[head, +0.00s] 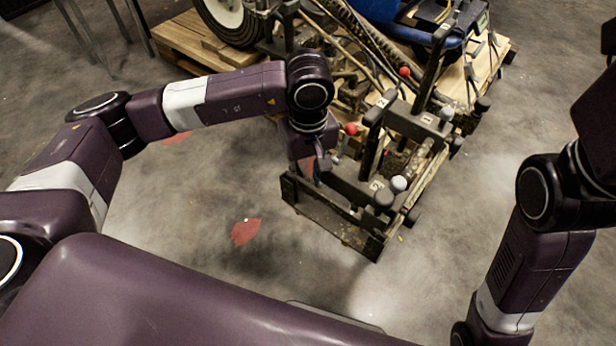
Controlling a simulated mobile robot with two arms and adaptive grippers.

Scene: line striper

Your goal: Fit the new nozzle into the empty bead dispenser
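The line striper (455,45) stands on a wooden pallet at the top right. Its black front frame (335,215) reaches toward me and carries grey and dark round knobs (398,183) and red ball knobs (351,129). I cannot tell which part is the empty bead dispenser, and I cannot make out the new nozzle. My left gripper (320,165) points down at the left side of this frame, close to a red knob. Its fingers are small and dark, so I cannot tell whether they are open or hold anything. My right gripper is out of view; only its arm shows at the right.
The wooden pallet (190,42) and a wheel (225,15) lie behind my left arm. Hoses and bars crowd the area beside my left gripper. Metal legs (118,20) stand at the top left. The concrete floor in front is clear apart from red patches (245,231).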

